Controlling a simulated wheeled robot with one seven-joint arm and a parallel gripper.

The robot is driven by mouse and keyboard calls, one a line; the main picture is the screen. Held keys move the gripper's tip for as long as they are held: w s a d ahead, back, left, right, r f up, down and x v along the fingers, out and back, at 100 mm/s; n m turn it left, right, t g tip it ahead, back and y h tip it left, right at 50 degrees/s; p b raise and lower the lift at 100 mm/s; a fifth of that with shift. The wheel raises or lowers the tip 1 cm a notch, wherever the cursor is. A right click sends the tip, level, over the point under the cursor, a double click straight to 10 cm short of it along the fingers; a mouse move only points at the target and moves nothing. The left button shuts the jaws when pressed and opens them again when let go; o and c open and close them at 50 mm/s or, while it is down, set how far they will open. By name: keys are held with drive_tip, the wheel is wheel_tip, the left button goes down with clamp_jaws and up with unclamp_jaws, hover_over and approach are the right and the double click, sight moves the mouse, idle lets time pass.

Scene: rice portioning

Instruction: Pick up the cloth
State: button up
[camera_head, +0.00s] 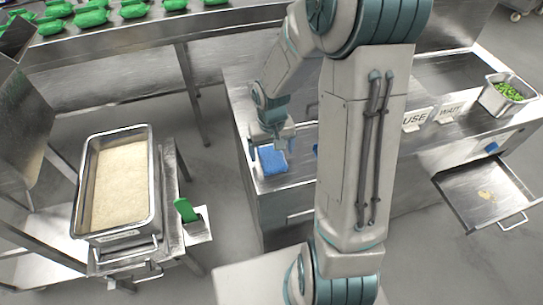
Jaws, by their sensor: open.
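The blue cloth (272,161) lies on the left end of the steel counter (297,177) in the head view. My gripper (272,143) is just above and around the cloth's far part, with its fingers pointing down and apart. Part of the cloth's far edge is hidden behind the gripper. I cannot tell whether the fingers touch the cloth.
A deep tray of rice (152,190) stands on a cart at the left, with a green-handled tool (186,210) beside it. A conveyor with green packs crosses the back. An open drawer (462,190) juts out at the right, below a container of green vegetables (494,98).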

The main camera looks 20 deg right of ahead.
drive_tip(key=shift+f, duration=0.7)
drive_tip(key=shift+c, duration=0.3)
drive_tip(key=c, duration=1)
drive_tip(key=shift+r, duration=0.8)
wheel_tip(320, 180, up, 2)
drive_tip(key=shift+r, duration=0.15)
drive_tip(key=w+d+r+b, duration=0.2)
drive_tip(key=w+d+r, duration=0.5)
drive_tip(key=w+d, duration=0.1)
drive_tip(key=shift+d, duration=0.25)
drive_tip(key=shift+r, duration=0.1)
